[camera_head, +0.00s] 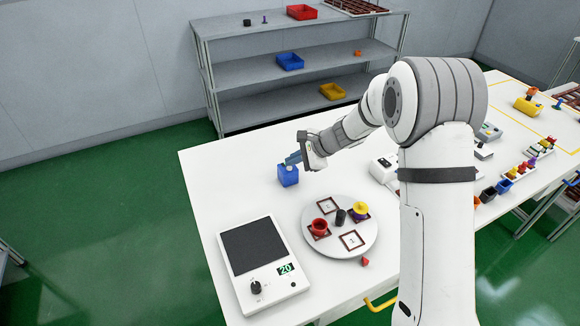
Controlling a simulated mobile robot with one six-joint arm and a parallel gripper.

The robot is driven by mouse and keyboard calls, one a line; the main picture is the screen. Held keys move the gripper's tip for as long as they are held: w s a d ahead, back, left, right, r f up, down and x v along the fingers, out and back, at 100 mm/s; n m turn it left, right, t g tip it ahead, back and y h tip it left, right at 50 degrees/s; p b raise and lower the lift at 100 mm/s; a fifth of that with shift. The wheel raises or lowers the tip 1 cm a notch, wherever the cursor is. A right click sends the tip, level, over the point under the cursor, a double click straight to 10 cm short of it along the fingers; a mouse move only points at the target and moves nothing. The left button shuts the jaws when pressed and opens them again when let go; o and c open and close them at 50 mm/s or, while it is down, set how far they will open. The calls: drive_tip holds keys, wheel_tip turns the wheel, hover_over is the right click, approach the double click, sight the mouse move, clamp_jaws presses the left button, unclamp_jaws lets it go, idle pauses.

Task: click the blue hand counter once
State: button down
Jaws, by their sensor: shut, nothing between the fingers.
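The blue hand counter (288,177) is a small blue block standing on the white table, left of centre in the head camera view. A pale round button (289,168) shows on its top. My gripper (292,159) is shut and empty. Its fingertips are close above the counter's top, by the button. I cannot tell whether they touch it. My wrist and arm come in from the right.
A round turntable (329,251) with red and yellow pots stands in front of the counter. A scale-like device (262,262) with a dark plate and a display reading 20 lies at the table's front left. A grey shelf (290,80) stands behind. The table left of the counter is clear.

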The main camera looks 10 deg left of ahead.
drive_tip(key=shift+r, duration=0.35)
drive_tip(key=shift+r+p, duration=1.6)
drive_tip(key=shift+r, duration=0.95)
drive_tip(key=s+d+r+n+h, duration=0.3)
drive_tip(key=s+d+r+n, duration=0.3)
drive_tip(key=s+d+r, duration=0.55)
drive_tip(key=s+d+n+t+h, duration=0.1)
drive_tip(key=s+d+n+h, duration=0.4)
drive_tip(key=s+d, duration=1.2)
drive_tip(key=shift+s+d+r+h, duration=0.2)
drive_tip(key=shift+s+h, duration=0.3)
drive_tip(key=shift+s, duration=0.8)
